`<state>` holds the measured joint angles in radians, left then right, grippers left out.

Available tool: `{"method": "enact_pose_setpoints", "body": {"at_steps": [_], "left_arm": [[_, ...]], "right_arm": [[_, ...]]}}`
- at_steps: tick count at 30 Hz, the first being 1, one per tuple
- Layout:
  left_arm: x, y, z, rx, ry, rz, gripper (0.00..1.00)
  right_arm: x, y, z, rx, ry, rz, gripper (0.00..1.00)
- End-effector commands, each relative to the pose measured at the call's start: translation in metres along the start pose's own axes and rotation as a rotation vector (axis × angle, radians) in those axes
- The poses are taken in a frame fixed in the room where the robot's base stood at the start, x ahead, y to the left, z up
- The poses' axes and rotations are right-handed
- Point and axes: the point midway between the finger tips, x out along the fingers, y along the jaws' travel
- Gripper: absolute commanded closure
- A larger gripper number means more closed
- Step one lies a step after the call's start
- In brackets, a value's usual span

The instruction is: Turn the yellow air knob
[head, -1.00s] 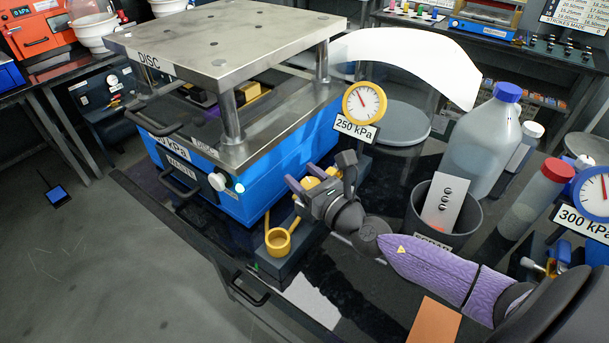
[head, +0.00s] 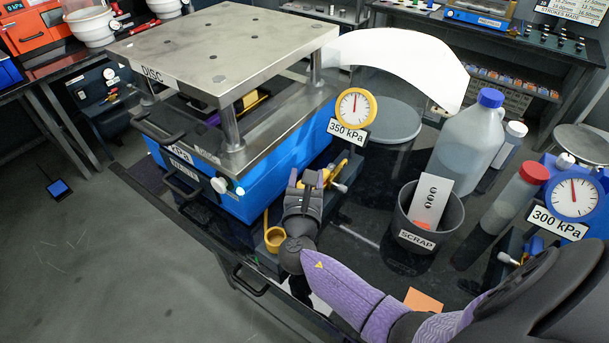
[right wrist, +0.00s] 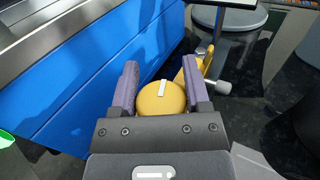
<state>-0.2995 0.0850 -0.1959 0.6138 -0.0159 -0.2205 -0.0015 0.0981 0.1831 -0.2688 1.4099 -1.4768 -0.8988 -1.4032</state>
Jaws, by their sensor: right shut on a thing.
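The yellow air knob (right wrist: 158,100) is round with a white pointer mark, tilted slightly right of straight up in the right wrist view. My right gripper (right wrist: 162,88) has its two purple fingers on either side of the knob and is shut on it. In the head view my right gripper (head: 310,180) stands beside the blue press (head: 270,165) and largely hides the knob. A yellow-rimmed gauge (head: 355,106) above reads 350 kPa on its label, its needle pointing about straight up. My left gripper is not in view.
A yellow fitting with a pale end (right wrist: 210,75) sits just beyond the knob. The dark scrap bin (head: 418,236), a large blue-capped bottle (head: 466,140) and a 300 kPa gauge (head: 575,198) stand to the right.

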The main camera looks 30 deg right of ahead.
Motion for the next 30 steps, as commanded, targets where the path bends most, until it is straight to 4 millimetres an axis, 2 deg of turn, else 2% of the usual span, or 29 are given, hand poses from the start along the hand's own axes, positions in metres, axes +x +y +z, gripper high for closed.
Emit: {"method": "enact_pose_setpoints", "body": {"at_steps": [12,30], "left_arm": [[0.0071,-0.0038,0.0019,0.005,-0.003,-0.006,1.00],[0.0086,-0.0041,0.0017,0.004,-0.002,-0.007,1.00]], "right_arm": [[0.0001,-0.0038,0.0004,0.003,-0.003,-0.240,0.98],[0.0001,-0.0055,0.0015,0.002,-0.005,-0.304,0.98]]}}
